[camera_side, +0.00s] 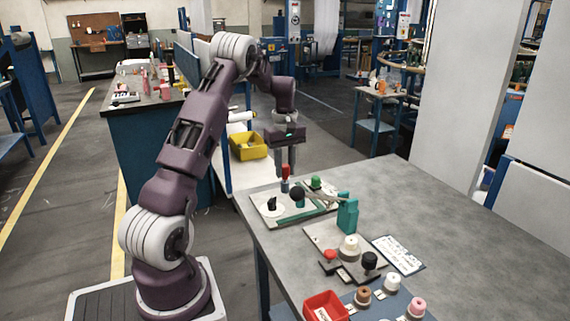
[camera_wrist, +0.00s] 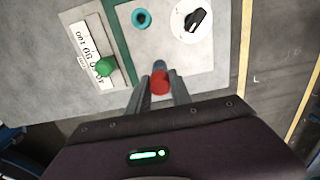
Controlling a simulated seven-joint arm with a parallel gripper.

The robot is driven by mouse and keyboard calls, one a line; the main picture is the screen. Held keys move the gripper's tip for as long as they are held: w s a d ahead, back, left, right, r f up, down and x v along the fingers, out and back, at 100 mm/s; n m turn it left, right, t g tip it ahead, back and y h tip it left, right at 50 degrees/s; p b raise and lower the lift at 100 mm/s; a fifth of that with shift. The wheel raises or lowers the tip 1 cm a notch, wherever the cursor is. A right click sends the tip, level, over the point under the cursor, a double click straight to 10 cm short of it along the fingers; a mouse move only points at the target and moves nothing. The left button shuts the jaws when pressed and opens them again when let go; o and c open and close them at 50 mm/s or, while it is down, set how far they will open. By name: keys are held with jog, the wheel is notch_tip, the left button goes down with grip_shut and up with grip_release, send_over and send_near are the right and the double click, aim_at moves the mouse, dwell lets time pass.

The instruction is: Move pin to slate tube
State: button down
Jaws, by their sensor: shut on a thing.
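The pin shows as a red knob (camera_side: 286,172) between the fingers of my gripper (camera_side: 286,174). It also shows as a red top (camera_wrist: 160,82) in the wrist view, with a finger on each side. My gripper (camera_wrist: 160,92) is shut on it and points down over the far left part of the board. A slate-grey piece, seemingly the slate tube (camera_side: 285,187), is directly below the red knob. A bit of grey (camera_wrist: 159,65) shows just beyond the pin in the wrist view. I cannot tell how deep the pin sits in the tube.
A teal tube (camera_wrist: 141,18) and a black switch on a white disc (camera_wrist: 192,22) share the board (camera_side: 263,221). A green knob (camera_wrist: 105,66) stands beside a label. A teal block (camera_side: 347,214), several knobs and a red bin (camera_side: 325,307) stand nearer. The table's right side is clear.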

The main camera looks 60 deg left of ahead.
jog(key=shift+f, duration=0.25)
jog(key=c, duration=1.1)
grip_release()
jog(key=shift+f, duration=0.1)
notch_tip(320, 180, up, 7)
jog(key=shift+r, duration=0.1)
